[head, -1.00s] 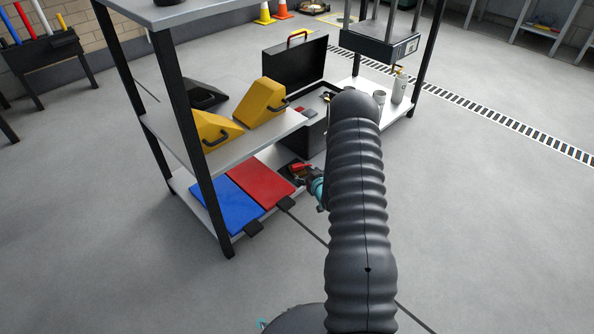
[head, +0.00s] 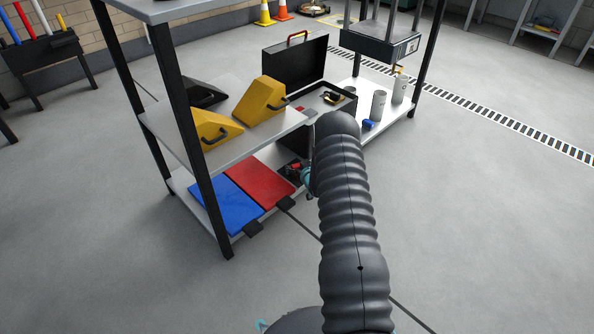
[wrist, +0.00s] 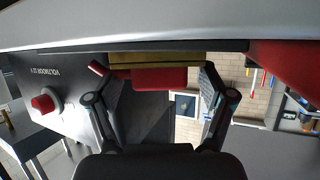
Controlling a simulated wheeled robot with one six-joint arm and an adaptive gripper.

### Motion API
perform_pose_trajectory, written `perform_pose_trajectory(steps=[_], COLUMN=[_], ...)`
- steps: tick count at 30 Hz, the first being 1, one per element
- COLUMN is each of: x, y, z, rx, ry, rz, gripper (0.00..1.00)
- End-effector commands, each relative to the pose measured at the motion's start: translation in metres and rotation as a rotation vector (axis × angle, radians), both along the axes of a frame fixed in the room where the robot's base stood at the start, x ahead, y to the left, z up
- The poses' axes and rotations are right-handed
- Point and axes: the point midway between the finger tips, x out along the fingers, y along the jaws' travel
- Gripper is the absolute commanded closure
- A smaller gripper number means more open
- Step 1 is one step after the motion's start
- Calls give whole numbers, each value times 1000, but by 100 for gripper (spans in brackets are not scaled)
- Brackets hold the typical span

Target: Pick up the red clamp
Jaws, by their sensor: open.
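The red clamp (wrist: 158,78) shows in the wrist view as a red block with a slanted red end at its left, against a yellow-brown strip (wrist: 155,60). My gripper (wrist: 155,72) is open, with one finger on each side of the red body. Gaps show at both sides, though contact at the left end is hard to judge. In the head view, the red clamp (head: 294,168) is a small red patch on the lower shelf, right of the red mat (head: 259,181). My gripper is mostly hidden there behind my arm.
A shelf post (head: 207,180) and the middle shelf (head: 245,135) with yellow wedges stand close by. A blue mat (head: 226,205) lies left of the red one. A black box with a red knob (wrist: 43,103) shows at left.

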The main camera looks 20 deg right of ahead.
Motion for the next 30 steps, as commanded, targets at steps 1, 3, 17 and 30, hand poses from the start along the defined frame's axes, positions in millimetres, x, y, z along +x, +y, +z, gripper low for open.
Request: perform_pose_trajectory(steps=[1, 3, 17, 30], x=[0, 0, 0, 0], y=[0, 0, 0, -1], z=[0, 0, 1, 45], rx=[0, 0, 0, -1], ry=[0, 0, 0, -2], rz=[0, 0, 0, -1], gripper=[19, 19, 87, 88])
